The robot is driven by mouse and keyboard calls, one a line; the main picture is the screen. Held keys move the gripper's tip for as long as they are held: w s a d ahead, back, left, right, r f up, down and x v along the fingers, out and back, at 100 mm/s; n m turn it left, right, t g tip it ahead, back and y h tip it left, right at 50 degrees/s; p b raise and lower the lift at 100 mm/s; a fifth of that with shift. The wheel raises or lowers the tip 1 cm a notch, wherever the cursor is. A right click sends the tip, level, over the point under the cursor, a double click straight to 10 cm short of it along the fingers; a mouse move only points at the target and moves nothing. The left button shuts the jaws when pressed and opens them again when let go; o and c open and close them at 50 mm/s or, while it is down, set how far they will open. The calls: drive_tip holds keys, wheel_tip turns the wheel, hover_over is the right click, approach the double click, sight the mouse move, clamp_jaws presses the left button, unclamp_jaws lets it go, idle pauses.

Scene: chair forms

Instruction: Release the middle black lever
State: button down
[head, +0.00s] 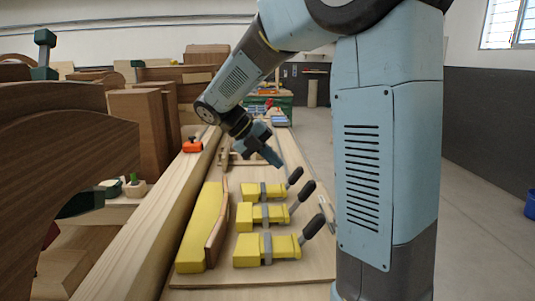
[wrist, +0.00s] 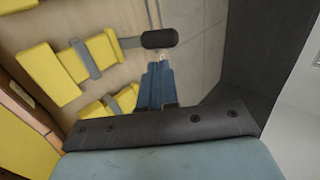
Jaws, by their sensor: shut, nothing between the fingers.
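Three yellow clamps with grey bands and black levers stand in a row on a wooden board in the head view: the near lever (head: 313,227), the middle lever (head: 306,191) and the far lever (head: 295,175). All three levers slant up to the right. My gripper (head: 279,164) is shut and empty, pointing down close to the far clamp's lever. In the wrist view, my gripper's blue fingers (wrist: 159,66) are together, just below a black lever (wrist: 159,38); I cannot tell which lever it is or whether they touch. My gripper partly hides another clamp (wrist: 108,108) there.
A long yellow block (head: 200,228) with a brown curved strip (head: 217,222) lies left of the clamps. A wooden beam (head: 148,232) and stacked brown wood stand further left. An orange tool (head: 192,145) sits on the beam. Grey floor lies right of the bench.

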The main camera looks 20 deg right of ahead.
sight(305, 186)
drive_tip(key=x, duration=0.8)
drive_tip(key=shift+s+d, duration=0.2)
drive_tip(key=shift+d, duration=0.35)
